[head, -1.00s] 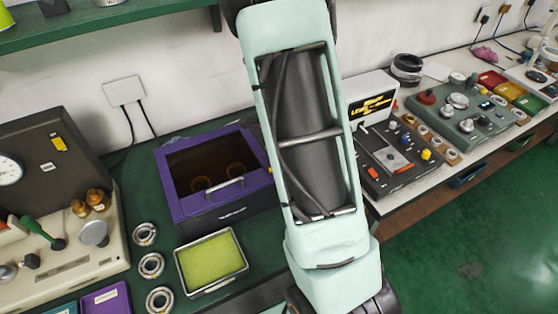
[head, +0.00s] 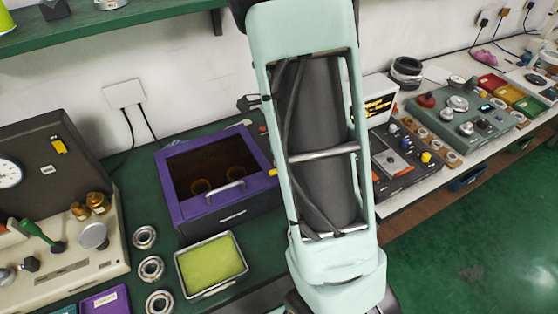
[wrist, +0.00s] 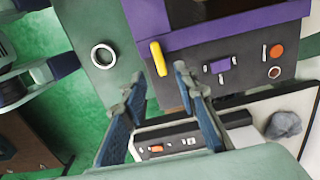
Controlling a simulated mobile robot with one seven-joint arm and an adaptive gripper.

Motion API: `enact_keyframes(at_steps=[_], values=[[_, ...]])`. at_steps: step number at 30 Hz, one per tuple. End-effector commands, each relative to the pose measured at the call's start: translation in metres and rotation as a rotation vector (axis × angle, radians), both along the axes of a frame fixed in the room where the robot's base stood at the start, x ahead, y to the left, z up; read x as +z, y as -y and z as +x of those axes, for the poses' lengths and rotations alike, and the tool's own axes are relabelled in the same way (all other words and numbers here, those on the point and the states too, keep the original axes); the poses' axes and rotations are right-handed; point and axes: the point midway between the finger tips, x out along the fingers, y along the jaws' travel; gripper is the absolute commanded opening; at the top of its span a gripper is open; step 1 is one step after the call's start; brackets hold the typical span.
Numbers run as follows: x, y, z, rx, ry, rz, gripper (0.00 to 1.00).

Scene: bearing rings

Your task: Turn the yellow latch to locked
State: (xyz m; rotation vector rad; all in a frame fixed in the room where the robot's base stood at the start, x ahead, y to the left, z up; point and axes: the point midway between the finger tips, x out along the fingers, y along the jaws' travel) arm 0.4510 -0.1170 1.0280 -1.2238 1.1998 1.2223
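The yellow latch (wrist: 158,58) is a short bar on the side of the purple-rimmed box (wrist: 235,22), near one end of that side. In the head view a small yellow part of the latch (head: 273,172) shows at the box's (head: 216,151) right edge, beside my arm. My gripper (wrist: 158,82) is open and empty in the wrist view. Its two blue-grey fingers point toward the latch, with the latch just beyond the gap between their tips. They appear apart from it. In the head view my arm hides the gripper.
The box side also carries an orange button (wrist: 277,50) and a small purple panel (wrist: 220,65). A bearing ring (wrist: 103,56) lies on the green bench nearby. A dark device with an orange switch (wrist: 156,148) stands beside the box. A yellow-green tray (head: 211,265) sits before it.

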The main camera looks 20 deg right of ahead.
Motion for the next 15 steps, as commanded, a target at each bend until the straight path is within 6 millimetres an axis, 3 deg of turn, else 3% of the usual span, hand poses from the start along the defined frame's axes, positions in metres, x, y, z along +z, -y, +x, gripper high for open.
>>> enact_keyframes(at_steps=[6,15], values=[[0.043,0.0,0.001,0.0,0.005,0.0,0.28],[0.062,0.0,0.0,-0.001,0.0,0.0,0.28]])
